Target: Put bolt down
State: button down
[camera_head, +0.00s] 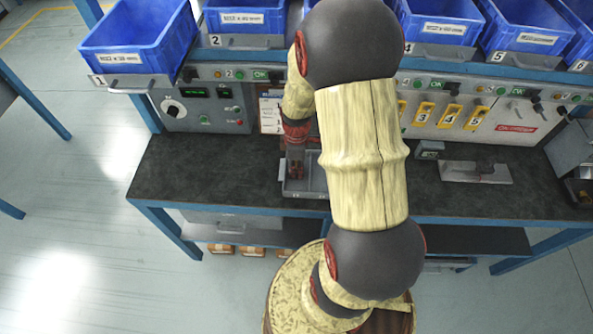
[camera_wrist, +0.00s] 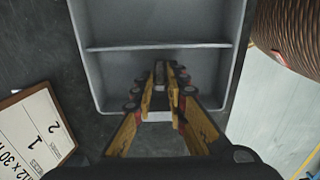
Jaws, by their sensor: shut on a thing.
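A grey tray (camera_head: 305,193) stands on the dark bench top. In the wrist view the tray (camera_wrist: 112,72) is split by a thin divider (camera_wrist: 150,46) into a far and a near compartment. My gripper (camera_wrist: 168,72) points into the near compartment, with its yellow and dark fingers close together. It is shut on the bolt (camera_wrist: 159,76), a small grey piece between the fingertips, mostly hidden. I cannot tell whether the bolt touches the tray floor. In the head view my gripper (camera_head: 295,168) is over the tray, and the bolt cannot be made out.
Blue bins (camera_head: 140,35) line the shelf above the control panel (camera_head: 205,105). A white label card (camera_wrist: 32,135) is beside the tray. A grey metal fixture (camera_head: 475,172) sits to the right. The bench top (camera_head: 205,165) left of the tray is clear.

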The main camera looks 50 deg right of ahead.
jog(key=shift+f, duration=0.15)
jog(key=c, duration=1.8)
grip_release()
jog(key=shift+o, duration=0.2)
jog(key=w+a+r+m+t+p, duration=0.1)
jog(key=a+r+p, duration=0.15)
jog(key=r, duration=0.75)
jog(key=w+a+r+m+p, duration=0.1)
jog(key=a+r+p, duration=0.15)
jog(key=r, duration=0.75)
jog(key=s+a+r+m+t, duration=0.2)
jog(key=s+a+r+m, duration=0.1)
jog(key=s+a+r, duration=0.2)
jog(key=s+a+r+m+t+b, duration=0.1)
jog(key=s+a+r+m+t, duration=0.1)
jog(key=a+r, duration=0.8)
jog(key=s+a+m, duration=0.1)
jog(key=s+a, duration=0.1)
jog(key=shift+s+a+t, duration=0.2)
jog(key=shift+s+t, duration=0.1)
jog(key=shift+s, duration=0.05)
